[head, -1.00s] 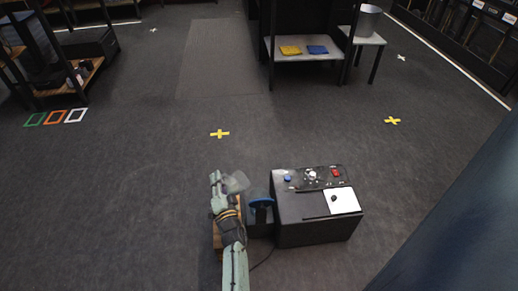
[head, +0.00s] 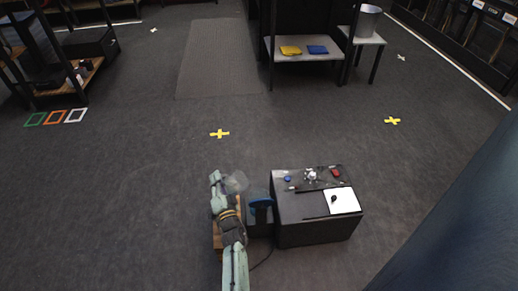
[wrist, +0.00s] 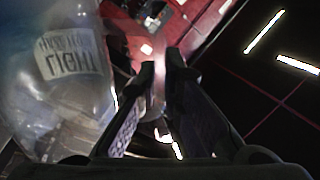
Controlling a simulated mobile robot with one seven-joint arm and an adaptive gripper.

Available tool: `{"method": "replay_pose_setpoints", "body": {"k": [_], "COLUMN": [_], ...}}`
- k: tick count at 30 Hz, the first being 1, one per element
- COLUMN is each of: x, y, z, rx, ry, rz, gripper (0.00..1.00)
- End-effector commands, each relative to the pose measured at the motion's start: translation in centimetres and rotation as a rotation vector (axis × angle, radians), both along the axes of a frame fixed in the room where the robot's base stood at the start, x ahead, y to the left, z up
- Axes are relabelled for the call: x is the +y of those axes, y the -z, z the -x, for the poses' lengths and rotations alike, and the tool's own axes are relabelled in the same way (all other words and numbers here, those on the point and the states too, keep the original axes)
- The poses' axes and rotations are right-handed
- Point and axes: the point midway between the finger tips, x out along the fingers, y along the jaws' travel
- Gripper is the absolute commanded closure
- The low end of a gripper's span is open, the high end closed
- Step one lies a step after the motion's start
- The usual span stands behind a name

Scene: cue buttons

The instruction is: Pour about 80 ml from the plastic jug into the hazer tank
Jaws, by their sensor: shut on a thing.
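The plastic jug (head: 238,181) is a clear, hazy vessel at the end of my arm in the head view. My gripper (head: 222,183) is shut on it, and the jug is held off the floor, left of and a little beyond the blue-topped black unit. My gripper's fingers (wrist: 160,75) show close together there. The hazer tank is probably the low black unit with a blue round part (head: 260,203). I cannot make out the liquid level or any stream.
A black console (head: 315,232) with blue, white and red buttons and a white sheet (head: 342,201) stands right of the blue part. A wooden surface (head: 217,238) is partly hidden by my arm. A shelf (head: 300,57) stands far back. The floor between is open.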

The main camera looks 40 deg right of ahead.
Motion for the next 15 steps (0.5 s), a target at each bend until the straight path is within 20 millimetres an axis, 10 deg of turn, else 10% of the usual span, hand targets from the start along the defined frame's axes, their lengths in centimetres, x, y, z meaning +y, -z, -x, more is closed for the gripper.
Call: {"method": "replay_pose_setpoints", "body": {"k": [15], "x": [4.3], "y": [1.8], "z": [-2.3], "rx": [0.229], "ry": [-0.002], "rz": [0.466], "gripper": [1.0]}}
